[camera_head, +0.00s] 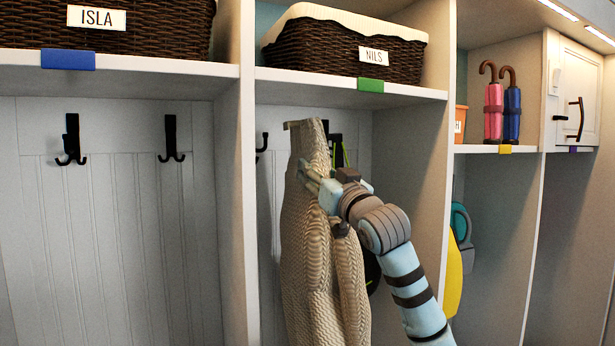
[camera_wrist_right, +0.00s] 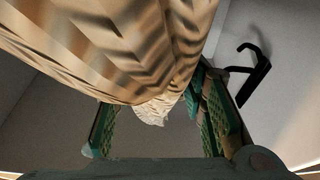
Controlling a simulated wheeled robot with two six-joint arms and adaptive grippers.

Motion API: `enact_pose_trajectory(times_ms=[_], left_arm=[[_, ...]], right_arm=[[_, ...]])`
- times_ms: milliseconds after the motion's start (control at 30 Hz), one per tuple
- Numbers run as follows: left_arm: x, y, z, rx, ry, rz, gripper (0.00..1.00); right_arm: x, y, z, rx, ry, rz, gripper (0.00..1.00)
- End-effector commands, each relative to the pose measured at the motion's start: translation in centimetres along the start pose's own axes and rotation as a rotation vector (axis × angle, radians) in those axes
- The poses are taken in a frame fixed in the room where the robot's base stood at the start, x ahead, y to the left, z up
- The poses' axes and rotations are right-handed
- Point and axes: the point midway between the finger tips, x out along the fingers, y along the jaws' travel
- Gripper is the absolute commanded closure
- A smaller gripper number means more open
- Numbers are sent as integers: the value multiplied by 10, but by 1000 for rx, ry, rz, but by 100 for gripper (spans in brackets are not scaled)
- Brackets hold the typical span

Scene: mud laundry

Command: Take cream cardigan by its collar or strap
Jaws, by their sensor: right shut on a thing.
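The cream cardigan (camera_head: 312,240) hangs in the middle cubby, its knit draping down past the lower edge of the head view. My right gripper (camera_head: 322,180) is at the cardigan's upper part, coming from the right, and is shut on it. In the right wrist view the cardigan (camera_wrist_right: 120,45) fills the top left, and a pale piece of it lies between the green-padded fingers of my right gripper (camera_wrist_right: 160,115). The cardigan hides part of the fingertips. My left gripper is in neither view.
Black hooks (camera_head: 262,143) are on the cubby's back wall; one hook (camera_wrist_right: 252,72) shows in the wrist view. A dark item with a green cord (camera_head: 345,155) hangs behind my gripper. The divider (camera_head: 243,200) stands left. Wicker baskets (camera_head: 340,50) sit above. The left cubby (camera_head: 110,240) is empty.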

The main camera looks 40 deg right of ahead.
Motion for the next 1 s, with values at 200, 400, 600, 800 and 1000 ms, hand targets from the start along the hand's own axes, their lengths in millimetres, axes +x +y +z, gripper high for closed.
enact_pose_trajectory(times_ms=[200,400,600,800,1000], left_arm=[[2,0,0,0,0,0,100],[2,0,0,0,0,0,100],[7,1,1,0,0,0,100],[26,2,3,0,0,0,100],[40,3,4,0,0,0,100]], right_arm=[[-1,9,-2,-10,8,4,100],[0,9,-3,-11,8,4,100],[-6,9,-2,-10,9,4,100],[-28,9,-3,-9,7,3,100],[-51,8,-8,-7,7,2,100]])
